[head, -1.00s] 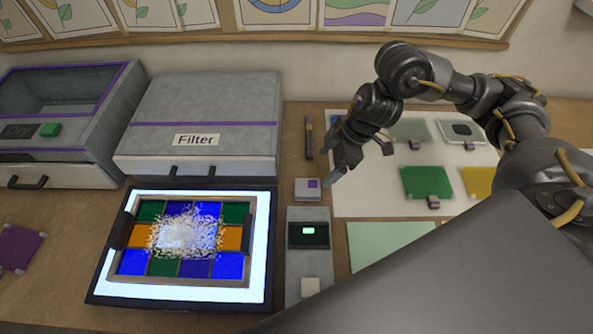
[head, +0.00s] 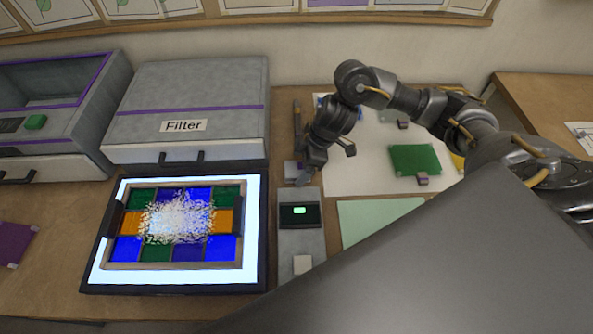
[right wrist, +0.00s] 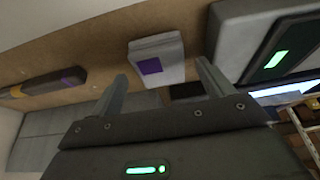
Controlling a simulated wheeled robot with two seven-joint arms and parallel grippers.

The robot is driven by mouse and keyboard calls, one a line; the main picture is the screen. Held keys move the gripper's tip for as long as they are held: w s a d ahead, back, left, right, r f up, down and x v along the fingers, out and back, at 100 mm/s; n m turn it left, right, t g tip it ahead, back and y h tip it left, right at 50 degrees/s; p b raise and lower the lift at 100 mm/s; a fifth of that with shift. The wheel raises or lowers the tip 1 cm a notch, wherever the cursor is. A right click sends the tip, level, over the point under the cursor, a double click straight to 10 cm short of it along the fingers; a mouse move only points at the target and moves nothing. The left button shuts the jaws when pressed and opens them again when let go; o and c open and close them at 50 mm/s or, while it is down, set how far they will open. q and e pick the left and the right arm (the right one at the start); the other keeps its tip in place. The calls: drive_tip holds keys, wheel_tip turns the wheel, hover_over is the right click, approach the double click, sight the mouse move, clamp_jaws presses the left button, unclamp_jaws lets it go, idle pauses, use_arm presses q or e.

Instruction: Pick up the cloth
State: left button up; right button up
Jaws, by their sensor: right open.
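The cloth appears to be the small folded pale grey square with a purple patch (head: 290,168), lying on the table just above the grey device with a green display. In the head view my right gripper partly covers it. My right gripper (head: 326,165) is open and empty, just beside and above the cloth. In the right wrist view the cloth (right wrist: 158,57) lies ahead, between the directions of the two spread fingertips (right wrist: 160,74), with no finger seen touching it. My left gripper is in neither view.
The grey device (head: 301,238) sits close below the cloth. A dark stick (head: 297,120) lies above it. Left are the Filter box (head: 190,95) and a lit panel (head: 254,240) with coloured glass under white grains. A white sheet (head: 370,180) with a green pane (head: 415,158) lies right.

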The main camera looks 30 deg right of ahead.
drive_tip(key=shift+a+f, duration=0.2)
drive_tip(key=shift+f, duration=0.3)
drive_tip(key=c, duration=1.1)
drive_tip(key=shift+r, duration=0.1)
